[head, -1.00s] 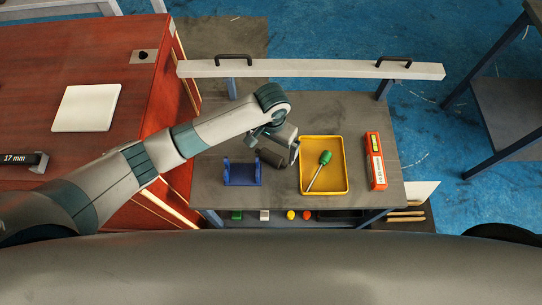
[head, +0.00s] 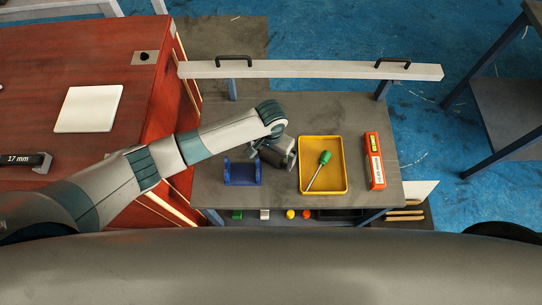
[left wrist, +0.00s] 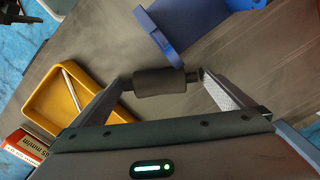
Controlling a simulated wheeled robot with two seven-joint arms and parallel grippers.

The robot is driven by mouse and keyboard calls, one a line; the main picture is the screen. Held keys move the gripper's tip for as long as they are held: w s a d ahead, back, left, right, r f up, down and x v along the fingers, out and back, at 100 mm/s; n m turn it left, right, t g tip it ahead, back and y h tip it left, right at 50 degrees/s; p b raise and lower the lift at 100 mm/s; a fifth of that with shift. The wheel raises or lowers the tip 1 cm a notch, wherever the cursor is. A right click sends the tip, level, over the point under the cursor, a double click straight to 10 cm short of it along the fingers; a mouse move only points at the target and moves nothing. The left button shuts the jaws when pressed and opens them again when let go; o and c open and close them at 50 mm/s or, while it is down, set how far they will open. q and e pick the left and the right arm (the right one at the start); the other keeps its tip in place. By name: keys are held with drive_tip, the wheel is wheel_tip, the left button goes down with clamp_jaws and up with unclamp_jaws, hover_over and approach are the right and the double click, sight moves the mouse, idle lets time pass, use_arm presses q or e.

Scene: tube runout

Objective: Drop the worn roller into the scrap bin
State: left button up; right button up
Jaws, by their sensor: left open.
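The dark grey roller (left wrist: 160,82) shows in the left wrist view, lying crosswise between my left fingertips, which stand at its two ends. My left gripper (left wrist: 162,80) is open around it; I cannot tell whether a fingertip touches it. In the head view my left gripper (head: 278,150) is low over the grey workbench, between the blue cradle (head: 242,173) and the yellow tray. The roller is hard to make out there beside the gripper. I cannot pick out a scrap bin with certainty. My right gripper is not in view.
The yellow tray (head: 344,184) holds a green-handled screwdriver (head: 318,170). A red-and-white box (head: 375,160) stands right of it. A long white bar with two handles (head: 312,69) crosses behind the bench. Small coloured parts sit below the bench's front edge. A red-brown cabinet (head: 110,60) is at left.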

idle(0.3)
use_arm(q)
drive_tip(key=c, duration=1)
drive_tip(key=shift+c, duration=0.2)
drive_tip(key=shift+r, duration=0.15)
